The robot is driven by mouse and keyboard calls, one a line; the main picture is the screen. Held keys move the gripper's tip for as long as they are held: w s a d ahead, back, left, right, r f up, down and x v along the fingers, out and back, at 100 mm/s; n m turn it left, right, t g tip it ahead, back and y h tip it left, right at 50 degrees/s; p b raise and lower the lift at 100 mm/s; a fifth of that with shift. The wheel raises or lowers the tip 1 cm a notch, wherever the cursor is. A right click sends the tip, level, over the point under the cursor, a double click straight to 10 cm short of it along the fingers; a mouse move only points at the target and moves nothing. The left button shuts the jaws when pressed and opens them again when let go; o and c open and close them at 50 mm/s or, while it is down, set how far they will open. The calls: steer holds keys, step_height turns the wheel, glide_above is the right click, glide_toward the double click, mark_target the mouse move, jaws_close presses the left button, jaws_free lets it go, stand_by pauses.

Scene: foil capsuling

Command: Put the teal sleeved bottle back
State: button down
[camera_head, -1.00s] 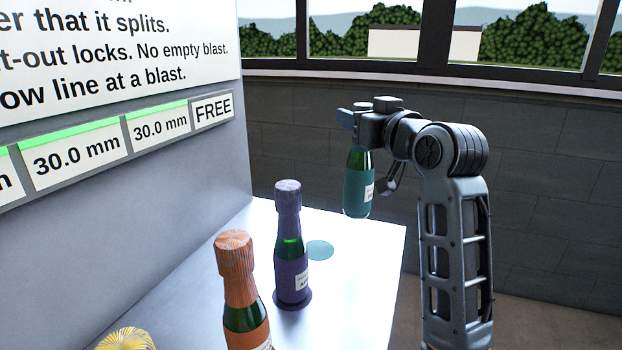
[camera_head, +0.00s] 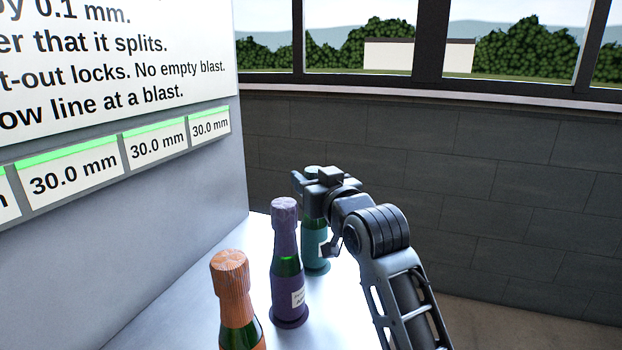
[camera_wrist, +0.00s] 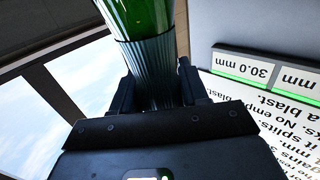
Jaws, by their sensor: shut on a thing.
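The teal sleeved bottle (camera_head: 315,240) stands upright at the far end of the white bench, behind and right of the purple bottle. Its base appears to be on the bench at the teal round spot, which is now hidden under it. My gripper (camera_head: 313,190) is shut on its upper part. In the wrist view the jaws (camera_wrist: 154,92) sit on both sides of the dark teal ribbed capsule (camera_wrist: 150,65), with green glass beyond it. The gripper covers most of the bottle's neck in the head view.
The purple bottle (camera_head: 287,265) stands close to the left of the teal one. An orange bottle (camera_head: 234,300) is nearer. The grey panel wall (camera_head: 180,210) runs along the left, with 30.0 mm labels (camera_head: 209,127) on it. Bare bench (camera_head: 328,310) lies front right.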

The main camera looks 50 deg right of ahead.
steer(key=c, duration=0.6)
jaws_free()
steer(key=shift+f, duration=0.1)
steer(key=shift+s, duration=0.15)
steer(key=v, duration=1.1)
steer(key=shift+s+a+r+p, duration=0.25)
steer(key=shift+s+p, duration=0.05)
steer(key=shift+p, duration=0.1)
